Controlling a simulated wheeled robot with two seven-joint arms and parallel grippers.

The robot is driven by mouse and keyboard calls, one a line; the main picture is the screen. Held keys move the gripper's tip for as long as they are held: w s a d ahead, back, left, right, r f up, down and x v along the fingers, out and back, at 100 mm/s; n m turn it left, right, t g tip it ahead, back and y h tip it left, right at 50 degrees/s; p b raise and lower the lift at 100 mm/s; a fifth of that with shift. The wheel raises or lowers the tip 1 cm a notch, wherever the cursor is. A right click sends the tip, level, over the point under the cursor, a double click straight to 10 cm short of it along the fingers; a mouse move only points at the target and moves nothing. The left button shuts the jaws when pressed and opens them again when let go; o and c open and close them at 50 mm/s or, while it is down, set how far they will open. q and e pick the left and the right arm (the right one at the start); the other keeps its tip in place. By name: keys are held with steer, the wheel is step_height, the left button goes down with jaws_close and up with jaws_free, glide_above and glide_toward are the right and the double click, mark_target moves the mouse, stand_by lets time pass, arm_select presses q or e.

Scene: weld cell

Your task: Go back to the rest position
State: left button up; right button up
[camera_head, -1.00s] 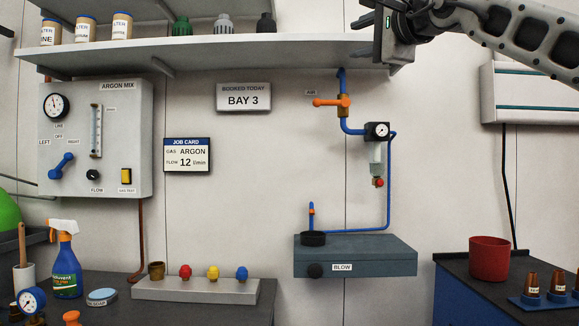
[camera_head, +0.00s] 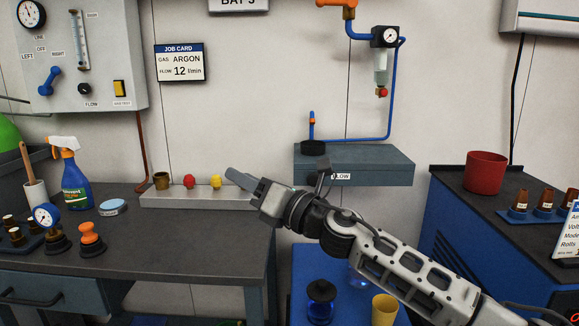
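My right gripper (camera_head: 234,174) reaches in from the lower right. Its fingers point up and left, in front of the right part of the grey rail with coloured knobs (camera_head: 158,199). I see the fingers edge-on, so their gap does not show; nothing shows held in them. The gripper hides part of the rail, including the place of its blue knob. My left gripper is not in view.
The left bench (camera_head: 130,235) carries a spray bottle (camera_head: 76,185), a pale blue tin (camera_head: 112,207) and a gauge (camera_head: 47,216). A grey blow box (camera_head: 385,166) is on the wall behind my arm. A red cup (camera_head: 485,172) stands on the right bench. Below my arm is a yellow cup (camera_head: 384,308).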

steer(key=s+d+f+m+t+h+p, duration=0.2)
steer(key=s+d+f+m+h, duration=0.35)
steer(key=f+m, duration=0.65)
steer(key=s+d+f+m+t+h+p, duration=0.15)
steer(key=s+d+f+m+h, duration=0.5)
steer(key=m, duration=0.85)
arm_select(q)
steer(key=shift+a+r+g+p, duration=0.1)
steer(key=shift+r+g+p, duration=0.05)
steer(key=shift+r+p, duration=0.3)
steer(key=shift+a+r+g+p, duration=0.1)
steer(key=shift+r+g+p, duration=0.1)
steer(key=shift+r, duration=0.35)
arm_select(e)
steer(key=s+d+f+m+g, duration=0.1)
steer(key=s+d+f+m, duration=0.2)
steer(key=s, duration=0.3)
steer(key=s+d+f+m+g+h, duration=0.1)
steer(key=s+d+f+m+g, duration=0.1)
steer(key=s+f+m, duration=0.3)
steer(key=s+d+f+m+g, duration=0.1)
steer(key=s+d+f+m, duration=0.3)
steer(key=s, duration=0.3)
steer(key=shift+s+d+f+h, duration=0.2)
steer(key=shift+f+h, duration=0.1)
steer(key=shift+f, duration=0.25)
